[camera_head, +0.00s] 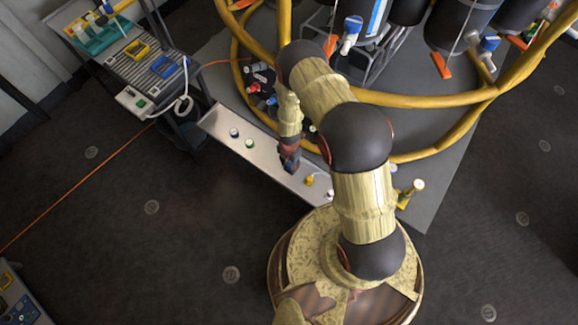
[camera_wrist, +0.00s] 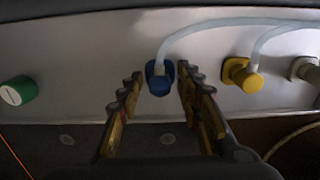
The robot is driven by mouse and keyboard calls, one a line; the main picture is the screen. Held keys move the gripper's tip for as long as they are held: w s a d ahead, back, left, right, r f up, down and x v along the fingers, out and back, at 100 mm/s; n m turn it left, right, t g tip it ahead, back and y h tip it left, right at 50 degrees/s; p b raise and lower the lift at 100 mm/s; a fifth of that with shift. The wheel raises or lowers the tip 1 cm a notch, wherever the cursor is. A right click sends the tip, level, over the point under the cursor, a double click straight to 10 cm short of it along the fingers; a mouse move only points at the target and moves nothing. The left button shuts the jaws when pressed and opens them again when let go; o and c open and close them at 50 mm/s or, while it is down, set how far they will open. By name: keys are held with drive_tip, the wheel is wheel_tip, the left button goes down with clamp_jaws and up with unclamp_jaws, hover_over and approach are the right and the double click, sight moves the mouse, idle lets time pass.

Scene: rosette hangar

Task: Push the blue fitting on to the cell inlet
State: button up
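The blue fitting (camera_wrist: 159,80) is an elbow with a pale, clear hose (camera_wrist: 195,30) leading off to the right. It sits on the face of a long light metal panel (camera_wrist: 90,60). My gripper (camera_wrist: 160,74) is open, with one finger on each side of the fitting and a narrow gap showing beside it. In the head view my gripper (camera_head: 289,160) points down at the panel (camera_head: 215,120). It hides most of the fitting there. I cannot tell which part is the cell inlet.
The panel also bears a green cap (camera_wrist: 18,91), a yellow fitting (camera_wrist: 240,75) and a pale fitting (camera_wrist: 304,70). Dark drums (camera_head: 463,22) and thick yellow pipes (camera_head: 425,98) stand beyond. A bench (camera_head: 150,65) is at upper left. Floor at lower left is mostly clear.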

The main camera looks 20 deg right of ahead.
sight(289, 164)
clamp_jaws()
idle(0.8)
drive_tip(key=shift+r+p, duration=2.05)
drive_tip(key=shift+r, duration=0.95)
drive_tip(key=shift+a, duration=0.1)
